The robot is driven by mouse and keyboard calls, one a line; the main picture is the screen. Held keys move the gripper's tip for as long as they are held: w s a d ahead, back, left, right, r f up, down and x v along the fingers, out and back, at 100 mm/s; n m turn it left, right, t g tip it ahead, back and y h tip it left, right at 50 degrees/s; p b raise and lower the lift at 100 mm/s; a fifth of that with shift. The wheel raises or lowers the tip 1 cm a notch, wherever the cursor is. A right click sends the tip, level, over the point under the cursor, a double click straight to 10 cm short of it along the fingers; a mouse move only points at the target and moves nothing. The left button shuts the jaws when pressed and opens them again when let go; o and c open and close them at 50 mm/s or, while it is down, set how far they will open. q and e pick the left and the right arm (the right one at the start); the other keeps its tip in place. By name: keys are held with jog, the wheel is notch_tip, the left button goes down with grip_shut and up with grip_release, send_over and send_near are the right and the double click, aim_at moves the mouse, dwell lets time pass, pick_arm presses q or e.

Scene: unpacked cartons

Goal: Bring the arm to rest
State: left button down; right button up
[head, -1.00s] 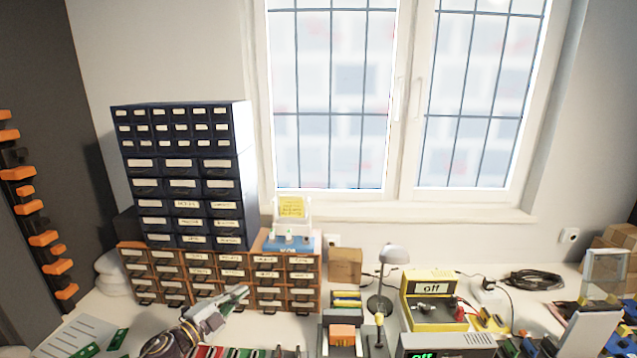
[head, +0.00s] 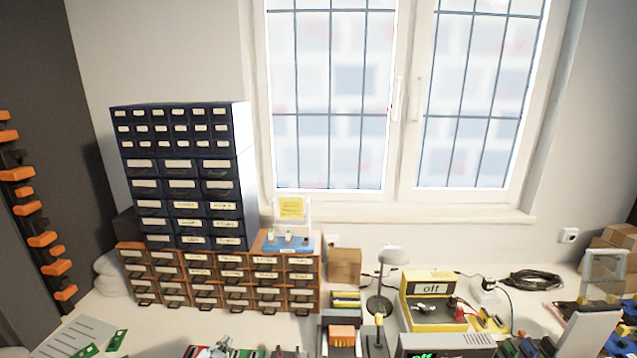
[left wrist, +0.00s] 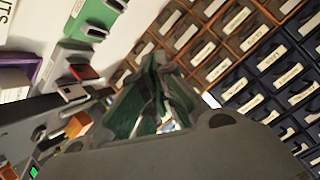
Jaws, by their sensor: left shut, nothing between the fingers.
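My left gripper (head: 222,346) shows only as a small grey tip at the bottom edge of the head view, in front of the brown drawer cabinet. In the left wrist view the gripper (left wrist: 158,92) is shut, with nothing between its fingers. Its dark fingers show greenish reflections and point towards the drawers. The rest of the left arm is below the head view. My right gripper is not in view.
The brown drawer cabinet (head: 145,268) carries a dark blue drawer stack (head: 180,208). A desk lamp (head: 391,256) and a yellow device reading "off" (head: 433,316) stand to the right. Green boards (head: 117,340) lie at the lower left. Bench behind the gripper is clear.

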pick_arm(q)
jog(key=s+d+f+n+g, duration=0.1)
jog(key=s+f+g, duration=0.15)
jog(key=s, duration=0.45)
jog(key=s+d+f+n+g+h, duration=0.15)
jog(key=s+g, duration=0.25)
jog(key=s, duration=0.4)
jog(key=s+f+n+g+y, duration=0.1)
jog(key=s+f+n+g, duration=0.15)
jog(key=s, duration=0.45)
notch_tip(320, 180, down, 31)
jog(key=s+m+g, duration=0.1)
jog(key=s+g, duration=0.1)
jog(key=s+a+f, duration=0.2)
jog(key=s+f, duration=0.8)
jog(key=s, duration=0.1)
jog(key=s+a+f, duration=0.2)
jog(key=s+f, duration=0.8)
jog(key=s, duration=0.2)
jog(key=shift+f+g, duration=0.35)
jog(key=shift+g, duration=0.05)
jog(key=shift+w+f, duration=0.1)
jog(key=shift+w, duration=0.05)
